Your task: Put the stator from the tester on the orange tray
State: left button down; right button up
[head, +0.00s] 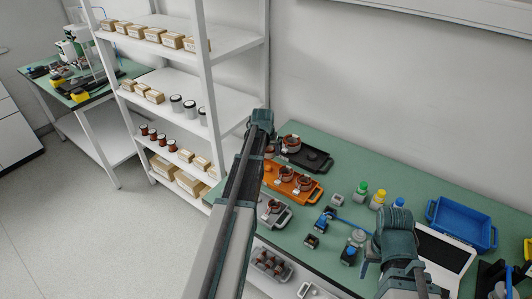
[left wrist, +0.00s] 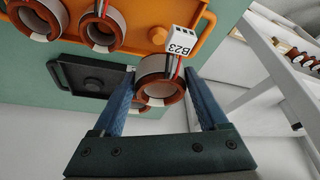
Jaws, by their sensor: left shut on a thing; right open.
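My left gripper (left wrist: 158,92) is shut on a stator (left wrist: 160,88), a copper-brown and grey ring with a white label reading B23. The orange tray (head: 317,194) also shows in the head view, in front of the black tray. My right gripper (head: 391,222) is open and empty over the bench's right part. I cannot tell which thing is the tester.
A black tray (head: 325,165) lies behind the orange one. A grey tray (head: 284,219) with a stator is in front. A white shelf rack (head: 200,75) stands close on the left.

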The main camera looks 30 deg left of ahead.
pick_arm(q)
jog(key=shift+f, duration=0.15)
pick_arm(e)
jog(key=shift+f, duration=0.15)
pick_arm(q)
jog(key=shift+f, duration=0.1)
pick_arm(e)
jog(key=shift+f, duration=0.1)
pick_arm(q)
jog(key=shift+f+b, duration=2.3)
pick_arm(e)
send_over(365, 290)
jog(key=shift+w+a+f, duration=0.1)
jog(key=shift+f, duration=1.05)
jog(key=shift+w+a+f, duration=0.1)
jog(key=shift+f, duration=1.05)
pick_arm(q)
jog(key=shift+f+b, duration=0.3)
jog(key=shift+b, duration=0.05)
pick_arm(e)
jog(key=shift+f, duration=0.3)
pick_arm(q)
jog(key=shift+f+b, duration=0.65)
jog(key=shift+f, duration=0.05)
pick_arm(e)
jog(key=shift+f, duration=0.7)
